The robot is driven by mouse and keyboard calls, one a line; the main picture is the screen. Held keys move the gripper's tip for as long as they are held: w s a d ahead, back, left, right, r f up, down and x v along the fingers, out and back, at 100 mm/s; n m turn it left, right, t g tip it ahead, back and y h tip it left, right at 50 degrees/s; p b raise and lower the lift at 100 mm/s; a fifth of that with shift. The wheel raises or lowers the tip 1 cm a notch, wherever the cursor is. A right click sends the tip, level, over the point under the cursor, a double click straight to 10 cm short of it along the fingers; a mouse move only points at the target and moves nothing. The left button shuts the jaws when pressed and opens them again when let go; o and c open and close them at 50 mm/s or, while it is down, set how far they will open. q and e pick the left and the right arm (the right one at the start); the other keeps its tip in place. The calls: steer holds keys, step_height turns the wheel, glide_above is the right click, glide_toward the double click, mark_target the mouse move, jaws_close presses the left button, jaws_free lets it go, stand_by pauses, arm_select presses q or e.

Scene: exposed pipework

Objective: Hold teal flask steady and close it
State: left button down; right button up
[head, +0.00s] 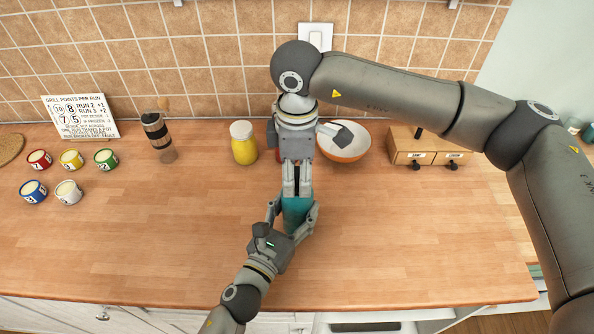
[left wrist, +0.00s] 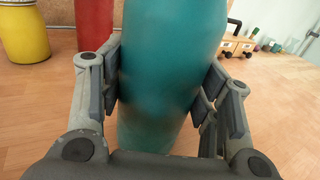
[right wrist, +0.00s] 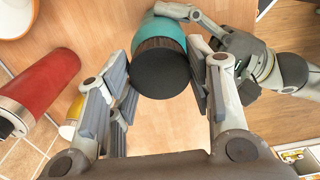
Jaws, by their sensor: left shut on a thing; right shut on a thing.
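The teal flask (head: 296,212) stands upright near the middle of the wooden counter; its body fills the middle of the left wrist view (left wrist: 172,70). My left gripper (head: 292,214) is shut on its body from the front, one finger on each side. In the right wrist view, a black lid (right wrist: 160,74) with a dark ribbed side is at the flask's top, in line with the teal body (right wrist: 158,28). My right gripper (right wrist: 160,70) comes from above and is shut on the lid. In the head view my right gripper (head: 297,190) hides the lid.
A red flask (right wrist: 48,88) and a yellow jar (head: 243,145) stand behind. A white-orange bowl (head: 345,152) and a small wooden drawer box (head: 425,148) are at the back right. Several small cans and a grinder (head: 158,135) stand left. The front counter is clear.

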steer(key=o, duration=0.8)
steer(key=shift+c, duration=0.2)
steer(key=shift+r, duration=2.25)
